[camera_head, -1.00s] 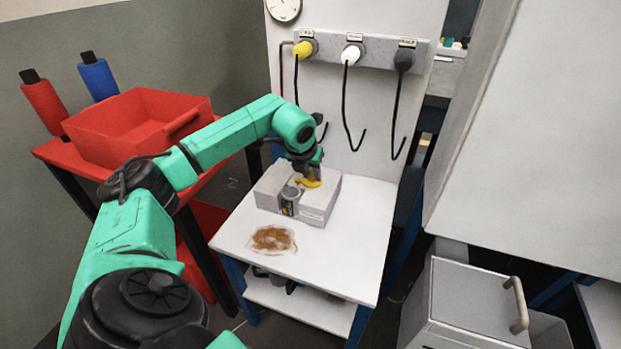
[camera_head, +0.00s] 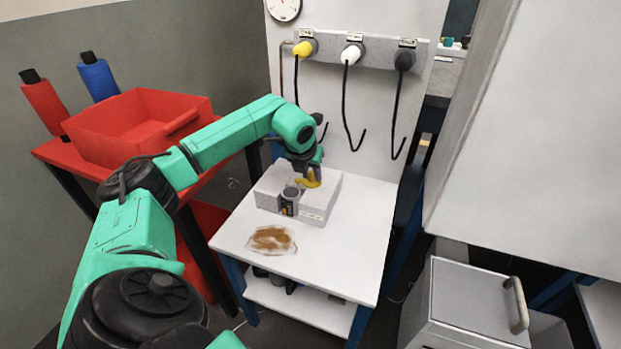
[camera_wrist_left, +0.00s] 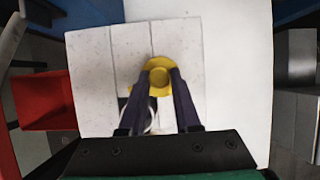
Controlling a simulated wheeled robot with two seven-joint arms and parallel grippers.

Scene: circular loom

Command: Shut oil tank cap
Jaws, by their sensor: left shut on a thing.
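The yellow oil tank cap (camera_head: 308,182) sits at the top of the grey-white box-shaped tank (camera_head: 321,202) on the white table. My left gripper (camera_head: 305,176) reaches down over the tank and is shut on the cap. In the left wrist view the cap (camera_wrist_left: 158,77) lies between the two dark fingertips (camera_wrist_left: 160,72). The tank's pale, panelled top (camera_wrist_left: 100,70) spreads around it. A dark round gauge or can (camera_head: 290,203) is at the tank's front. Whether the cap is seated fully is hidden by the gripper. My right gripper is not in view.
A brown stain (camera_head: 271,239) lies on the white table (camera_head: 340,255) before the tank. A red bin (camera_head: 130,125) stands at left. Yellow, white and dark plugs with hanging cables (camera_head: 352,53) are on the back panel. A grey cabinet (camera_head: 475,300) stands at right.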

